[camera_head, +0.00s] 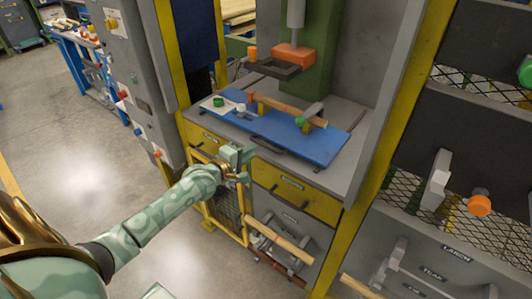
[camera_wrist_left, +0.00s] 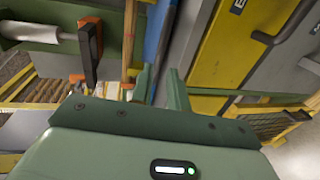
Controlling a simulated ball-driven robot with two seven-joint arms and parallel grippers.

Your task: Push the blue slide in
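The blue slide (camera_head: 330,148) is a flat blue board lying on the grey bench top under a press. A dark bar handle (camera_head: 268,147) is at its front edge. A wooden piece (camera_head: 285,107) and a small green knob (camera_head: 300,121) sit on the slide. My left gripper (camera_head: 238,156) is in front of the bench, below and left of the handle, apart from it. Its two fingers are spread with nothing between them, as the left wrist view (camera_wrist_left: 160,85) also shows. A blue strip, likely the slide's edge (camera_wrist_left: 158,30), shows beyond the fingers there. My right gripper is out of view.
The press head (camera_head: 293,56) hangs above the back of the slide. Yellow drawers (camera_head: 290,190) with dark handles are below the bench top. A yellow post (camera_head: 395,110) bounds the right side, and a grey control column (camera_head: 135,75) stands left. Open floor lies at left.

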